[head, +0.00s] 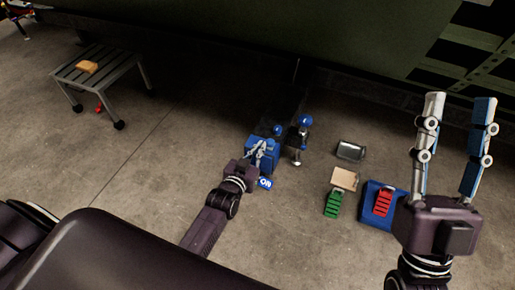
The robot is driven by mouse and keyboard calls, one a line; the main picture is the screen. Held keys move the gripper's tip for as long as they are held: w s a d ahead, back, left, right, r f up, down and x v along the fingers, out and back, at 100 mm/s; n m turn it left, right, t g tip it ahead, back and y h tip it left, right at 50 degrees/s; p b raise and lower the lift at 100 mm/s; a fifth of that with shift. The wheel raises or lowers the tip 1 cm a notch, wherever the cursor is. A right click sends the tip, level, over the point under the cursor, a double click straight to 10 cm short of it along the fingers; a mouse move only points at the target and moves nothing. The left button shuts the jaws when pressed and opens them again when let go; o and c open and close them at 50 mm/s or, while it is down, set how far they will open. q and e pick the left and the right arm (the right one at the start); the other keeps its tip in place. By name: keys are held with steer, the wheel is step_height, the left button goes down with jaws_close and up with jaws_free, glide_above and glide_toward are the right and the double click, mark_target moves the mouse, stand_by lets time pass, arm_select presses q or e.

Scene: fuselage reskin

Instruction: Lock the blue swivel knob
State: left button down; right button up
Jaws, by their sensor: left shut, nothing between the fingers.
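Two round blue knobs show near the middle of the head view. One blue knob (306,120) tops a dark and silver upright fitting. A smaller blue knob (277,130) sits to its left, just above a blue block (268,146). I cannot tell which is the swivel knob, or whether either is locked. My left gripper (260,150) is shut and empty in front of the blue block, close below the smaller knob; contact is unclear. My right gripper (458,98) is raised at the right, its fingers wide apart and empty, far from the knobs.
A blue sign marked "ON" (265,183) lies by my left wrist. A metal tray (351,150), tan box (345,179), green item (333,204) and red item (384,203) on a blue base are to the right. A grey table (92,73) stands far left. The green fuselage (270,35) overhangs above.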

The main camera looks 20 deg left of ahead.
arm_select(q)
steer(key=shift+p+v, duration=0.3)
steer(key=shift+v, duration=0.75)
arm_select(e)
steer(key=w+f, duration=0.1)
steer(key=w+f+g, duration=0.1)
steer(key=w+f+g+h, duration=0.1)
steer(key=shift+w+a+f, duration=0.15)
steer(key=shift+a, duration=0.1)
